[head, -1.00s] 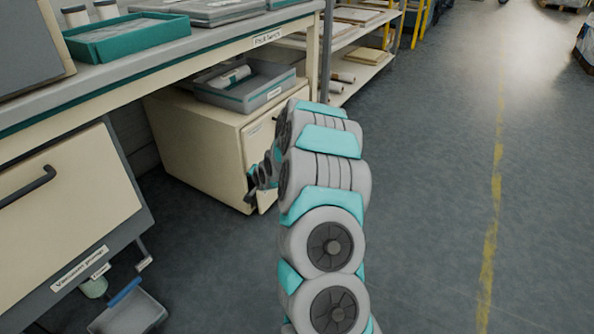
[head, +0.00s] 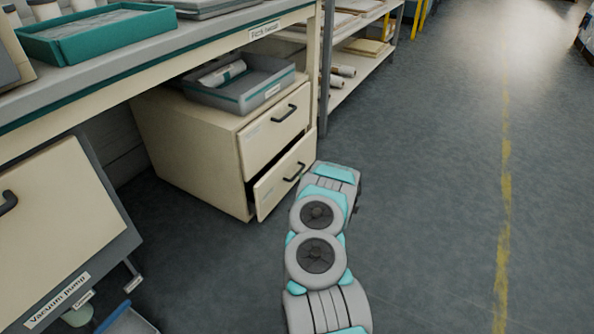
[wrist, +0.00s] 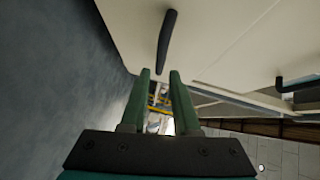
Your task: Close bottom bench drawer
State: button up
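The cream bench cabinet (head: 190,155) stands under the bench. Its top drawer (head: 262,140) looks shut. Its bottom drawer (head: 275,192) stands partly out, with a dark gap along its upper edge and a black handle (head: 294,172). In the wrist view, my gripper (wrist: 160,74) has its two green fingers apart with nothing between them. A dark handle (wrist: 166,42) on a cream front lies just beyond the fingertips, seemingly the bottom drawer's. Another handle (wrist: 295,83) shows at the right. In the head view my arm is right of the drawer, and the fingers are hidden.
A grey tray (head: 240,88) sits on top of the cabinet. A vacuum pump unit (head: 60,220) stands at the left under the bench (head: 150,65). A shelf rack (head: 345,75) stands behind the cabinet. The floor (head: 430,200) to the right is clear.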

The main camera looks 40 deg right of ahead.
aim_at(299, 171)
jog(key=shift+b+x, duration=0.45)
jog(key=shift+x, duration=3.1)
jog(key=shift+a, duration=0.1)
jog(key=shift+c, duration=0.3)
grip_shut()
jog(key=shift+f, duration=0.1)
